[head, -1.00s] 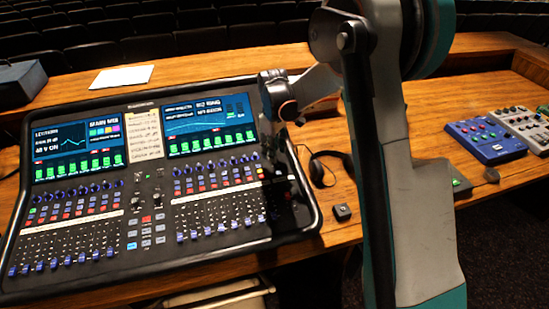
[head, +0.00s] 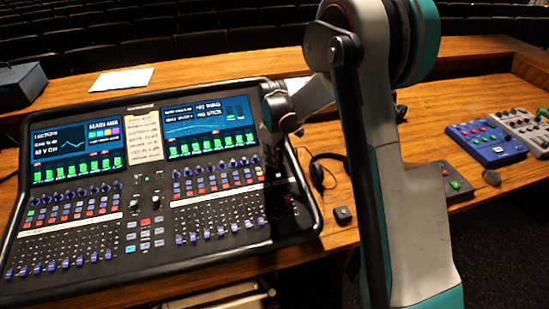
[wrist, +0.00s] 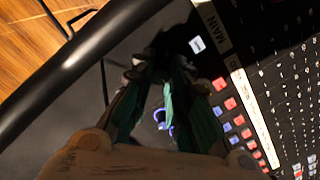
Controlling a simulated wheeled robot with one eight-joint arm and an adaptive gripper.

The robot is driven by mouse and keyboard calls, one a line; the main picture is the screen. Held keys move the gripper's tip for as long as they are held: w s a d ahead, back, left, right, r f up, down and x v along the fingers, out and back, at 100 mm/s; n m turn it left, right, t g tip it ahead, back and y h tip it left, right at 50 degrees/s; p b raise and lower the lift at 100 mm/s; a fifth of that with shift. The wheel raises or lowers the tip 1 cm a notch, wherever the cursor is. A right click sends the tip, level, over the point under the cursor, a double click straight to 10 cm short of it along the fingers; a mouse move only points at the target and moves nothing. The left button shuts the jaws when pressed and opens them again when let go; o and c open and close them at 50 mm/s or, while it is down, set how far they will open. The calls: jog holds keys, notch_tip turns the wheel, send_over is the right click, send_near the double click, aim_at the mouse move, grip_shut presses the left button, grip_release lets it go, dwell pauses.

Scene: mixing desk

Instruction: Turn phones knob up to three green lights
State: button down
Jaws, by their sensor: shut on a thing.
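The mixing desk (head: 140,275) is a black console with two lit screens, and its right side lies under my arm. My gripper (wrist: 163,70) points down at the dark panel near the desk's right rim. Its fingers are closed together around a small dark knob, which they and the shadow mostly hide; it appears to be the phones knob. In the head view my wrist hangs over the desk's right edge and the fingertips are lost in the dark. A blue glint (wrist: 163,124) shows between the fingers. I cannot make out the knob's lights or its label.
The desk's thick black rim (wrist: 75,65) runs close beside my gripper. A blue box (head: 486,143) and a grey mixer (head: 522,128) stand farther right.

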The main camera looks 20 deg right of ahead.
jog(key=m+b, duration=0.1)
jog(key=m, duration=0.5)
jog(key=shift+d+y, duration=0.1)
jog(key=shift+y, duration=0.2)
jog(key=m, duration=0.6)
dwell(0.4)
jog(key=c, duration=1.5)
grip_release()
jog(key=r, duration=1.2)
jog(key=shift+s+d, duration=0.3)
jog(key=shift+d, duration=0.1)
